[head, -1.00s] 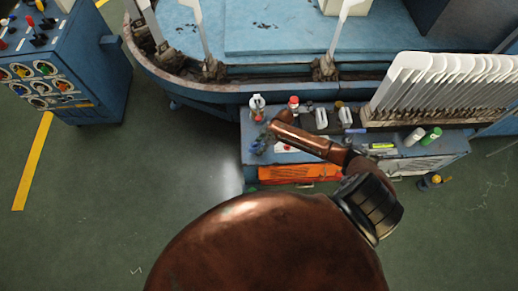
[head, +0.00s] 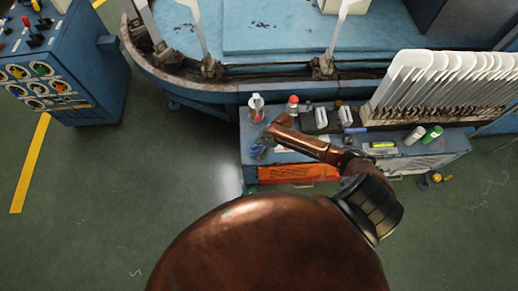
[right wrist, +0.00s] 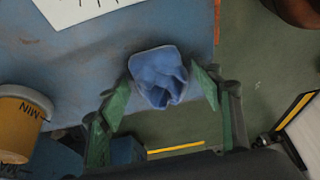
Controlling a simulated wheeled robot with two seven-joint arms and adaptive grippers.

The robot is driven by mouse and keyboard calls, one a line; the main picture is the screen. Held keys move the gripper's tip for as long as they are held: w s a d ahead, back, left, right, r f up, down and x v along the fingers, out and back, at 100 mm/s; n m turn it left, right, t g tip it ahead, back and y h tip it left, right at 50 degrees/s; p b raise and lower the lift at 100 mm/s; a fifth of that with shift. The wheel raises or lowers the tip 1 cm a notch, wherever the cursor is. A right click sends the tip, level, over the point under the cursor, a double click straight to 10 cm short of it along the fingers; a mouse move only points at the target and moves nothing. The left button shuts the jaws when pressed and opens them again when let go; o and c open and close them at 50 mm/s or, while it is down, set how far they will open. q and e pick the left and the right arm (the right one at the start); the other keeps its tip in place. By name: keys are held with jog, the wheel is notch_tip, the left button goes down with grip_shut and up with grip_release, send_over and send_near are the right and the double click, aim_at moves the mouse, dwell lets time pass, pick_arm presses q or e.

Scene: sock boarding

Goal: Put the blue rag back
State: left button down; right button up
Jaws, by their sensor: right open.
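The blue rag (right wrist: 160,75) is a crumpled cloth at the edge of the blue bench top, seen in the right wrist view. My right gripper (right wrist: 163,84) is open, with one green-padded finger on each side of the rag. A small gap shows between the rag and each finger. In the head view, my right gripper (head: 262,143) is small and dark at the left end of the bench, and I cannot clearly separate the rag from it there. My left gripper is not in view.
The blue bench (head: 247,166) carries a spray bottle (head: 256,107), a red-capped bottle (head: 293,105) and a green bottle (head: 433,134). White sock boards (head: 440,80) stand at the right. A yellow container (right wrist: 18,120) is near the gripper.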

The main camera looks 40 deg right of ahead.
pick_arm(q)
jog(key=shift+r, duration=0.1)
pick_arm(e)
jog(key=shift+r, duration=0.1)
jog(key=shift+d+r, duration=0.1)
jog(key=shift+r, duration=0.15)
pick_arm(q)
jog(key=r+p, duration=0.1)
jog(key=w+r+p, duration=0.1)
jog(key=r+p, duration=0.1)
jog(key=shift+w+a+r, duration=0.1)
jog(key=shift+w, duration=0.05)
pick_arm(e)
jog(key=v, duration=1.1)
jog(key=shift+r, duration=0.25)
jog(key=shift+s, duration=0.15)
